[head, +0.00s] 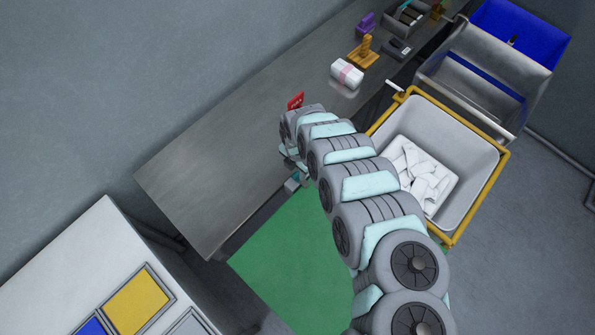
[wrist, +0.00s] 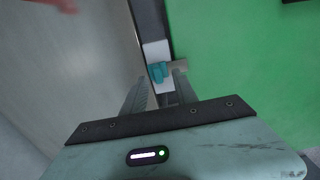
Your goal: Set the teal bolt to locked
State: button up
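The teal bolt (wrist: 158,72) sits on a pale plate (wrist: 157,50) at the edge of the metal table in the wrist view. My gripper (wrist: 160,84) is open, with one finger on each side of the bolt's near end. I cannot tell whether either finger touches it. A small metal piece (wrist: 180,66) sticks out to the right of the bolt. In the head view my arm hides most of the gripper and the bolt. The bolt's exact position, locked or unlocked, cannot be told.
The long metal table (head: 215,160) is mostly bare. A red sign (head: 296,101) stands near my arm. A white pack (head: 347,73) and several small items lie farther back. A yellow-rimmed bin (head: 487,190) of white pieces stands right of my arm. Green floor (head: 285,255) lies below.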

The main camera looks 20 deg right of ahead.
aim_at(298, 173)
notch_tip(298, 173, up, 8)
jog(key=shift+r+p, duration=0.2)
jog(key=shift+p, duration=0.15)
dwell(0.4)
